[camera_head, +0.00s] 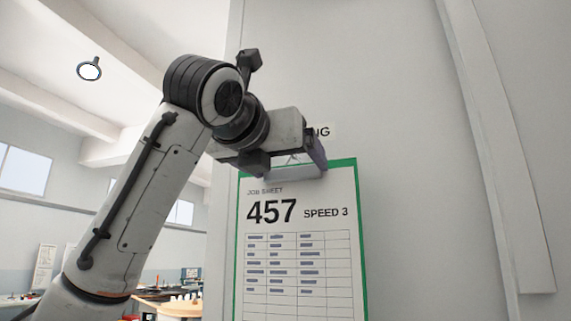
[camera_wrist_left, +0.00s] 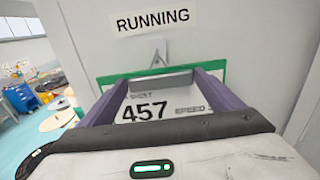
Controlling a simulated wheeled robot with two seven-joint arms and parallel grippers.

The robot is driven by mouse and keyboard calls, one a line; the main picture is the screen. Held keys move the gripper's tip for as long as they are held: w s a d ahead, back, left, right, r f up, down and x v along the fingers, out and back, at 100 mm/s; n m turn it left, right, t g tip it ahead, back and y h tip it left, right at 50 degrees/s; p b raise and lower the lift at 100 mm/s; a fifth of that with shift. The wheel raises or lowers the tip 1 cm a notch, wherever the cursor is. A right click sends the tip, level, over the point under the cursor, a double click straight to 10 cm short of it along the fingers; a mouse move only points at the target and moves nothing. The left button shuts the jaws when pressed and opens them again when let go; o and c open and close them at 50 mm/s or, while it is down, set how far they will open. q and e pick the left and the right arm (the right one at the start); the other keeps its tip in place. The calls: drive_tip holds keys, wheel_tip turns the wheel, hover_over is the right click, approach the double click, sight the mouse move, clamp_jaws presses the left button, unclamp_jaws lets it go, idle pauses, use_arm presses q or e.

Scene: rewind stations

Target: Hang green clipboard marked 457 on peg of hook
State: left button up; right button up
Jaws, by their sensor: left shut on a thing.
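The green clipboard (camera_head: 361,225) with a white job sheet marked 457 and SPEED 3 is upright, close in front of a pale panel. It also shows in the left wrist view (camera_wrist_left: 104,80). My left gripper (camera_head: 290,165) is shut on the clipboard's top, by the grey clip (camera_wrist_left: 161,83), with a finger at each side. A small pale hook (camera_wrist_left: 157,52) sits on the panel just above the clip, under the RUNNING label. In the head view my gripper mostly hides it. I cannot tell whether the clipboard touches the peg. My right gripper is not in view.
The RUNNING label (camera_wrist_left: 153,19) is on the panel (camera_head: 410,130), partly hidden in the head view. A raised vertical strip (camera_head: 495,150) runs down the panel's right. At the left, the room opens out, with a blue cart (camera_wrist_left: 20,97) on the floor.

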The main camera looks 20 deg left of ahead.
use_arm(q)
drive_tip(key=o, duration=1.5)
drive_tip(key=shift+s, duration=0.1)
drive_tip(key=shift+s+a+b, duration=0.2)
drive_tip(key=shift+s+b, duration=1.2)
drive_tip(key=shift+s, duration=3.8)
